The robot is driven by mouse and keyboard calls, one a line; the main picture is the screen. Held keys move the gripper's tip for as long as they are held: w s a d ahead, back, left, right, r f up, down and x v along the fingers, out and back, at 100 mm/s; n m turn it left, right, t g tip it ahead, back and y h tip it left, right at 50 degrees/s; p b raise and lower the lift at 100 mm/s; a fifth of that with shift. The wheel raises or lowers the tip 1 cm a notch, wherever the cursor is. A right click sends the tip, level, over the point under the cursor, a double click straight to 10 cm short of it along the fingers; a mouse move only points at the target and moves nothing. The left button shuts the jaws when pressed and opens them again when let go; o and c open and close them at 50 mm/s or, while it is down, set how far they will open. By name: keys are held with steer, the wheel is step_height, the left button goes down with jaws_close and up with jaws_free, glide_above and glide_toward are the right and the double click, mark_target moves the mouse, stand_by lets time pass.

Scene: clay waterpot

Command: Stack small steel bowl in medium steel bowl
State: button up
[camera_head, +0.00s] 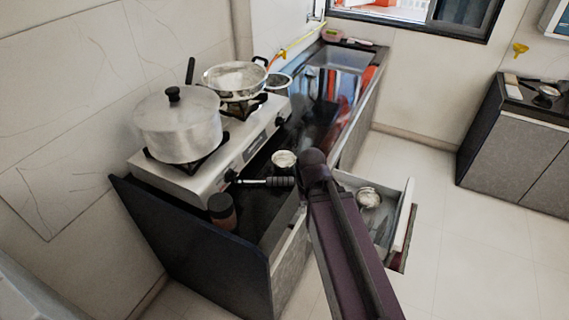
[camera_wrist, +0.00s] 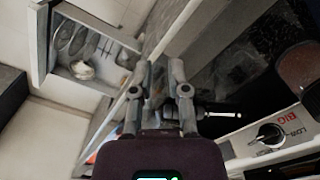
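A small round pale steel bowl (camera_head: 284,160) sits on the dark counter in front of the stove, just left of my arm's joint. Another shiny steel bowl (camera_head: 368,197) lies in the open drawer to the right of my arm. In the wrist view, a pale bowl (camera_wrist: 82,70) shows in the drawer at upper left. I cannot tell for sure which bowl is the small one and which the medium. My gripper (camera_wrist: 162,68) has its two fingers apart with nothing visible between them, above the counter's edge. In the head view my arm hides much of that area.
A large lidded pot (camera_head: 178,125) and a pan (camera_head: 235,77) stand on the stove. A brown jar (camera_head: 222,210) stands at the counter's front left. A dark-handled item (camera_head: 265,182) lies near the bowl. The drawer (camera_head: 405,215) juts out over the floor. Open floor lies to the right.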

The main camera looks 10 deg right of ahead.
steer(key=shift+w, duration=0.15)
steer(key=w+a+r+m+t+p, duration=0.1)
steer(key=w+m+t, duration=0.1)
steer(key=w+m, duration=0.7)
steer(key=w+r+m+t+p, duration=0.1)
steer(key=w+r+m+t, duration=0.1)
steer(key=w+m, duration=0.7)
steer(key=shift+w+a, duration=0.35)
steer(key=shift+w, duration=2)
steer(key=b, duration=0.8)
glide_toward(286, 171)
steer(key=shift+x, duration=1.25)
steer(key=shift+w+a, duration=0.1)
steer(key=shift+b+x, duration=2.45)
steer(key=shift+x, duration=0.1)
